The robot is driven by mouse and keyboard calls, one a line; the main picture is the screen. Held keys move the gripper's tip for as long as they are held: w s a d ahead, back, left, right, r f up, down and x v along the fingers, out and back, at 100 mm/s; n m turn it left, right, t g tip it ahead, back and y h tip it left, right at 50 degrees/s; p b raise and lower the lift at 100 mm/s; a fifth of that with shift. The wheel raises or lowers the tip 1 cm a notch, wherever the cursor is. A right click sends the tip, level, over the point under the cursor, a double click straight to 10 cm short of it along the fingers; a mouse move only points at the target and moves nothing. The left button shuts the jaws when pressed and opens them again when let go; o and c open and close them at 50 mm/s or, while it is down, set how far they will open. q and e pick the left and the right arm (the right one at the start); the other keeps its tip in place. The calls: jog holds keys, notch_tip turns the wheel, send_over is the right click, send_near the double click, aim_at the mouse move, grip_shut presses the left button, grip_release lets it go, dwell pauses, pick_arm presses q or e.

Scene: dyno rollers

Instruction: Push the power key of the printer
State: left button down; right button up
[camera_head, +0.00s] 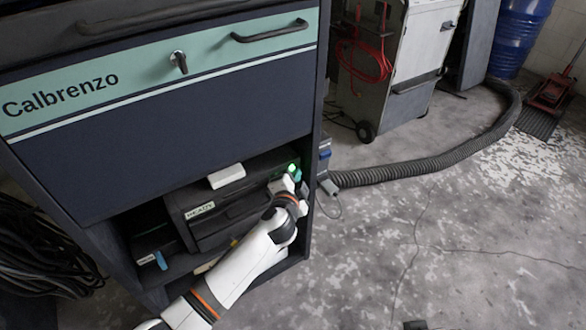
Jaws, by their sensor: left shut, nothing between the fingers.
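The printer (232,206) is a dark box in the open lower bay of the cabinet, with a small "READY" label on its left front. A green lit key (292,169) shows at the upper right of its front. My left gripper (293,178) is shut and empty, with its fingertips right by the green key, just below it in the picture. I cannot tell whether they touch the key. The gripper and wrist hide the right part of the printer's front. My right gripper is not in view.
The dark cabinet (170,130) marked "Calbrenzo" overhangs the printer. A white block (227,176) lies on the printer. Coiled black cables (40,240) are at the left. A grey cart (400,60) and a ribbed hose (440,163) are at the right. Open floor lies at the lower right.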

pick_arm(q)
jog(key=s+d, duration=0.3)
jog(key=s, duration=0.2)
jog(key=shift+d, duration=0.4)
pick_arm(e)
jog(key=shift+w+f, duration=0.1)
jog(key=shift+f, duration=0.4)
pick_arm(q)
jog(key=shift+s, duration=0.1)
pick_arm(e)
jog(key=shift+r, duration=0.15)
